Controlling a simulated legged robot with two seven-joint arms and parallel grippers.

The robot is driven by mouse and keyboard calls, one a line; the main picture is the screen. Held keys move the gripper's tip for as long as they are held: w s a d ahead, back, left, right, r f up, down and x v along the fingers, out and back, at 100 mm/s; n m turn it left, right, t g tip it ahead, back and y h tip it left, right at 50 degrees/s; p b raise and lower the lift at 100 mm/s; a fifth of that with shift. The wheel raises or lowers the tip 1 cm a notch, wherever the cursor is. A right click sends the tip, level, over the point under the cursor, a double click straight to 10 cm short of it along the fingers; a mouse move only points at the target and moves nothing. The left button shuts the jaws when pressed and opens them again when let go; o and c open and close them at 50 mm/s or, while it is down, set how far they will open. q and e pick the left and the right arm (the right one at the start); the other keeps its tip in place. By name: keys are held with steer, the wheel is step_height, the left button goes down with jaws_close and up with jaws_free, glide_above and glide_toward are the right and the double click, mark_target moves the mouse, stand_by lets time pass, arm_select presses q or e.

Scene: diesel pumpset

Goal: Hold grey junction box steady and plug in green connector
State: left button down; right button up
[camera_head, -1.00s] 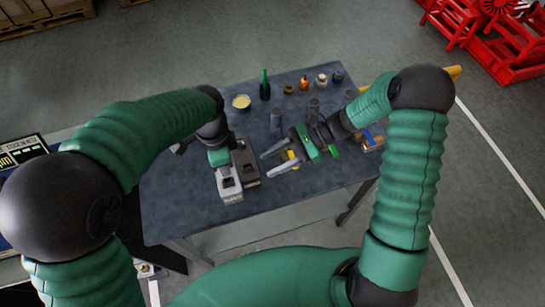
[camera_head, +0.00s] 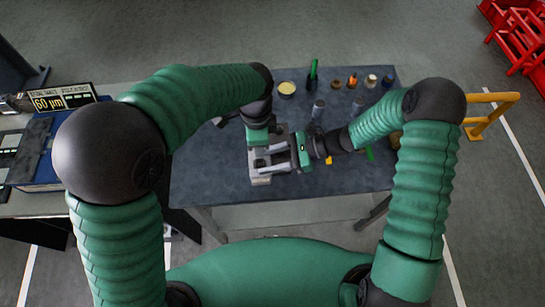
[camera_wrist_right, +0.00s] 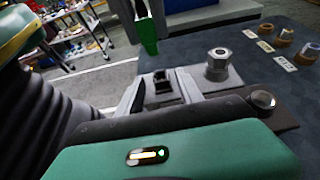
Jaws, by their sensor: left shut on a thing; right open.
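The grey junction box (camera_head: 262,179) stands near the front edge of the dark table.
The table (camera_head: 225,185) has free room at left and front right. A yellow tin (camera_head: 287,88), a green bottle (camera_head: 313,73) and small jars line its back. Grey cylinders (camera_head: 318,108) stand behind my right gripper. A yellow rail (camera_head: 490,112) is at right.

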steer(key=shift+a, duration=0.1)
jaws_close()
steer(key=shift+c, duration=0.4)
jaws_free()
jaws_close()
stand_by(0.6)
